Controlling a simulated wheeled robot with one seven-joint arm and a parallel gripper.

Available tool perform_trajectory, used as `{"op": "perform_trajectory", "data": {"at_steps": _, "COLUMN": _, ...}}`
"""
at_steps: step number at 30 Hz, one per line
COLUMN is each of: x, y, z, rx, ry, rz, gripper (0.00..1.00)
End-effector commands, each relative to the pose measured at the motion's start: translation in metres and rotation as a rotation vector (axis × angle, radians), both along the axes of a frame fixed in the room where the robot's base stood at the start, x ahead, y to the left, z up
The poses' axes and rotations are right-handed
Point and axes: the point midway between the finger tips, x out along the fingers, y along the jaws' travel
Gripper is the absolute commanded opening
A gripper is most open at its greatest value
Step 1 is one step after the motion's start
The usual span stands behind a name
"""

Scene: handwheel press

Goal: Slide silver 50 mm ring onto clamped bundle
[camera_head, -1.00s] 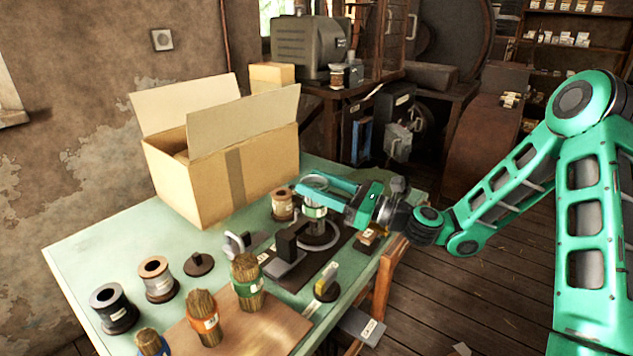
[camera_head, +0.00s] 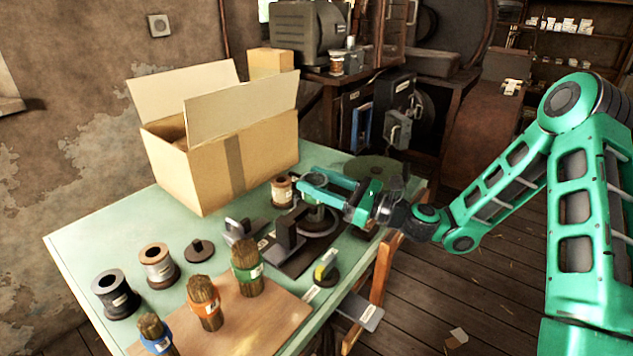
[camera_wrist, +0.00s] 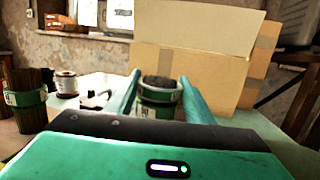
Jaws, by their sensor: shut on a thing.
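My gripper (camera_head: 312,186) is over the clamp at the table's right side, its two green fingers level. In the wrist view the fingers (camera_wrist: 158,92) are shut on the silver ring (camera_wrist: 158,97), a pale band between them. A dark bristly bundle top (camera_wrist: 158,79) shows inside the ring's rim, so the ring appears to be around the bundle's upper end. A green band (camera_wrist: 155,112) shows below. In the head view the fingers largely hide ring and bundle. The dark clamp (camera_head: 289,232) stands just in front. How far down the ring sits cannot be told.
An open cardboard box (camera_head: 225,160) stands behind, left of the gripper. A copper-coloured spool (camera_head: 281,191) is close to the fingertips. Other bundles, with green (camera_head: 247,270), orange (camera_head: 207,309) and blue bands (camera_head: 155,340), stand on a board at front. More spools (camera_head: 158,268) are at left.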

Motion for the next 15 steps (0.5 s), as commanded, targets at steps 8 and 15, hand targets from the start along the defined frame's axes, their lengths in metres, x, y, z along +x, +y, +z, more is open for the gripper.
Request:
{"op": "perform_trajectory", "data": {"at_steps": 8, "x": 0.0, "y": 0.0001, "z": 0.0002, "rx": 0.0, "ry": 0.0, "rz": 0.0, "gripper": 0.7}}
{"op": "perform_trajectory", "data": {"at_steps": 15, "x": -0.0019, "y": -0.0055, "z": -0.0012, "rx": -0.001, "ry": 0.001, "rz": -0.001, "gripper": 0.7}}
